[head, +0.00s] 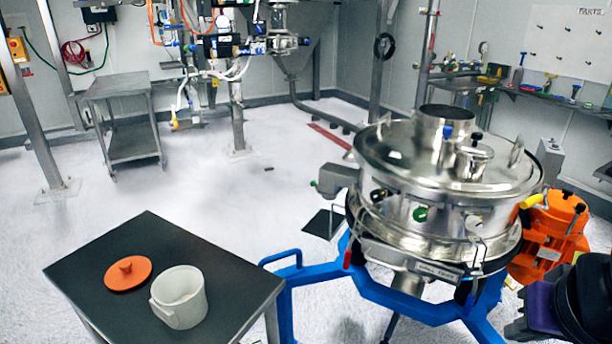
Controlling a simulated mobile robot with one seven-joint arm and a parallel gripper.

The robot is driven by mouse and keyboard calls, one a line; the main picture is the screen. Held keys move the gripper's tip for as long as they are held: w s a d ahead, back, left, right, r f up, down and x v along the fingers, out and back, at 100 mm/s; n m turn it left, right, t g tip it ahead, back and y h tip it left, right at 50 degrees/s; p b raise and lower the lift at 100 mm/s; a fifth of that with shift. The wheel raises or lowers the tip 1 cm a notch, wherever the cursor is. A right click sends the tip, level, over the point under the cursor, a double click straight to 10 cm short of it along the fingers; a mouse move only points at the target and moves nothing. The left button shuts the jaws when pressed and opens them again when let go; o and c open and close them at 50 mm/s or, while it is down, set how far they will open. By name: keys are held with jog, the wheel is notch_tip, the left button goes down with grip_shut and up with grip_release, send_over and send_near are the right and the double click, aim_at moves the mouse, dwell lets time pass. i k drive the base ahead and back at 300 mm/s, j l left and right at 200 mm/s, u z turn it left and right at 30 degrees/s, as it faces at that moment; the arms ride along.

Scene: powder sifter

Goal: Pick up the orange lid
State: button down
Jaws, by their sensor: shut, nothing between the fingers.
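The orange lid (128,272) is a flat round disc with a small raised knob. It lies knob up on the dark top of a small table (165,245) at the lower left. A white pot (180,298) with a side handle stands upright and open just right of the lid, nearer the front edge. The lid is apart from the pot and nothing covers it. My gripper's fingers do not show in this view.
A steel sifter (440,180) on a blue frame (395,295) stands right of the table. A black and purple shape (560,305), which I cannot identify, is at the lower right. A grey cart (125,100) stands behind. Open floor (235,200) lies between.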

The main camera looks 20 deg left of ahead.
aim_at(129, 273)
jog(key=l+u, duration=0.1)
jog(key=u, duration=2.7)
jog(key=j+u, duration=0.3)
jog(key=i+j+u, duration=0.1)
jog(key=u, duration=0.2)
jog(key=i+j+u, duration=0.2)
jog(key=j, duration=0.2)
jog(key=i+j+u, duration=0.2)
jog(key=j, duration=0.15)
jog(key=i+j+z, duration=0.2)
jog(key=i, duration=0.2)
jog(key=i+j+z, duration=0.15)
jog(key=i+j, duration=0.15)
jog(key=i, duration=0.15)
jog(key=i+z, duration=0.2)
jog(key=z, duration=0.15)
jog(key=i+z, duration=0.2)
jog(key=z, duration=0.2)
jog(key=i+j+z, duration=0.1)
jog(key=z, duration=0.25)
jog(key=i+z, duration=0.2)
jog(key=z, duration=0.2)
jog(key=i+j+z, duration=0.1)
jog(key=z, duration=0.3)
jog(key=i+j+z, duration=0.15)
jog(key=z, duration=0.25)
jog(key=i+j, duration=0.05)
jog(key=i, duration=0.05)
